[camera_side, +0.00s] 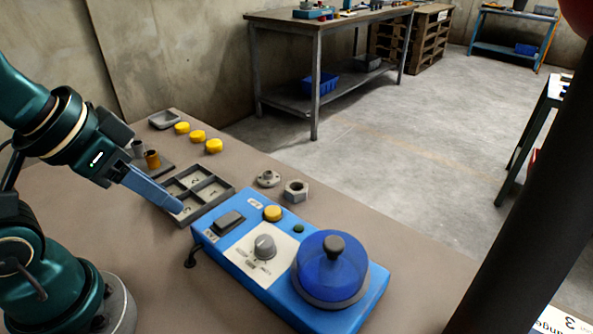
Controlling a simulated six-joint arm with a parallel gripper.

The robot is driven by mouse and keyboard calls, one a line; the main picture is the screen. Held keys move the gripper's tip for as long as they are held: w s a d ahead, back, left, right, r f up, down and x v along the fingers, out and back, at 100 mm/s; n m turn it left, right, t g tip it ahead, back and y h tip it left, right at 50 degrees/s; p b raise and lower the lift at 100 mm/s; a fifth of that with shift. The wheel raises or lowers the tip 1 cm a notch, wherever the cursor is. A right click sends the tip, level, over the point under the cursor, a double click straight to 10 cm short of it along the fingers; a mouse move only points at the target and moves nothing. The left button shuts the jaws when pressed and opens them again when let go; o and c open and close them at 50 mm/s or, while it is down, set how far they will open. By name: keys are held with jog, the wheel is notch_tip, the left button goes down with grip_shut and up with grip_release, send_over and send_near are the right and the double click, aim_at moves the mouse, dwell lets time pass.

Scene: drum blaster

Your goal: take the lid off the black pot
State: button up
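A blue see-through domed lid (330,266) with a dark knob (333,246) sits on the right end of a blue machine (232,256). A grey ring shows around the foot of the lid. A black pot cannot be made out clearly; whatever is under the lid is hard to see through the blue. My gripper (180,207) is at the left, pointing down and right, with its blue-grey fingertips near the divided tray. It is well left of the lid and apart from it. The fingers overlap from this side, so their gap cannot be seen, and nothing shows held.
The machine's top has a dial (264,246), a yellow button (272,213) and a dark switch (229,221). A grey divided tray (222,190) lies behind it, with a hex nut (296,191) and a flanged part (268,179). Several yellow pieces (197,136) lie farther back. The table's front is clear.

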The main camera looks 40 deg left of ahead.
jog(key=o, duration=0.3)
jog(key=w+d+r+n, duration=0.1)
jog(key=w+d+r, duration=0.1)
jog(key=w+r, duration=0.25)
jog(key=m+g, duration=0.2)
jog(key=m, duration=0.1)
send_over(334, 242)
jog(key=s, duration=0.2)
jog(key=f, duration=0.3)
jog(key=shift+w+a+f+h, duration=0.25)
jog(key=shift+f+h, duration=0.05)
jog(key=shift+s+d+f+g, duration=0.1)
jog(key=shift+f+g, duration=0.15)
jog(key=shift+g, duration=0.05)
jog(key=shift+x, duration=2.3)
